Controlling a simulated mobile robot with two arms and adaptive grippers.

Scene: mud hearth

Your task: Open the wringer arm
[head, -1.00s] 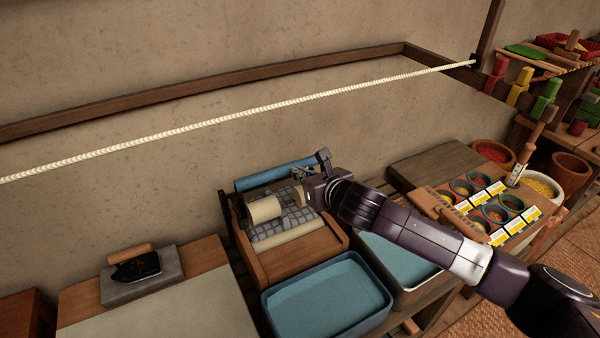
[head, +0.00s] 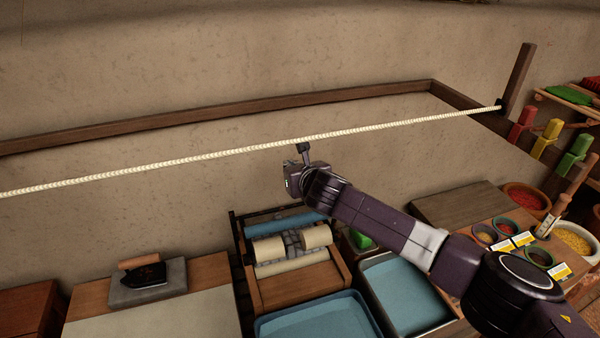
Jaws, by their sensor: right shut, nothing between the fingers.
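The wringer (head: 290,282) is a wooden box at the back of the bench, with a dark frame, a blue roll (head: 285,225) along its back and cream rollers over patterned cloth. Two short cream rollers (head: 268,249) sit side by side, above a longer cream one (head: 290,264). I cannot clearly pick out which part is the wringer arm. My right gripper (head: 303,147) is shut and empty. It appears above the wringer in the picture, apart from it, with its fingertips near the white rope. My left gripper is not in view.
A white rope (head: 150,170) stretches across in front of the wall. Blue trays (head: 330,318) lie in front of the wringer. An iron (head: 142,272) rests on a slab at the left. Bowls and colour cards stand at the right, beside a wooden board (head: 460,204).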

